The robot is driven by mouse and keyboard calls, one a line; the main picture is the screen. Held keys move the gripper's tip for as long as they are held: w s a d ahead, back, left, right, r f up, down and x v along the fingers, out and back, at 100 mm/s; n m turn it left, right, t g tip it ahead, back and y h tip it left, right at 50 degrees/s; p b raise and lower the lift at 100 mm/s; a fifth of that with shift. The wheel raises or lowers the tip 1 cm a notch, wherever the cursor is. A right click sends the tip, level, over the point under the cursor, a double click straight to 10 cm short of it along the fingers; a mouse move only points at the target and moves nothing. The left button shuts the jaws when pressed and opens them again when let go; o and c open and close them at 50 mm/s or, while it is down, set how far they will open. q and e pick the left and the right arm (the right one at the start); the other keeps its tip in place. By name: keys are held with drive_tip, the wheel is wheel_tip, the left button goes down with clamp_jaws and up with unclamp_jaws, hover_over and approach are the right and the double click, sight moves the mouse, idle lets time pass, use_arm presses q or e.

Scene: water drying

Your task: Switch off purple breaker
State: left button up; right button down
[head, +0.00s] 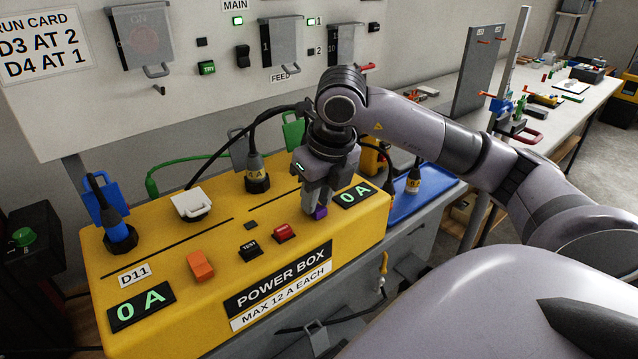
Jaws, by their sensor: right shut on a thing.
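The yellow power box (150,275) stands at the lower left of the head view. The purple breaker (320,212) is on its top face, left of the right-hand "0 A" display (355,194). My right gripper (315,205) points down at the purple breaker and is shut on it, hiding most of it. An orange breaker (200,265) sits on the left part of the box, near the "D11" label and the left "0 A" display (142,306). My left gripper is not in view.
A black TEST button (250,250) and a red button (284,233) lie left of my gripper. Plugs with cables (257,178) and a white socket cover (192,204) stand along the box's back. A wall panel (195,100) rises behind; a blue tray (425,192) lies right.

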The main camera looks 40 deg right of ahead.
drive_tip(key=shift+w+r+g+p, duration=0.15)
drive_tip(key=shift+r+g+p, duration=0.15)
drive_tip(key=shift+g+p, duration=0.3)
drive_tip(key=shift+f, duration=0.2)
drive_tip(key=c, duration=0.9)
unclamp_jaws()
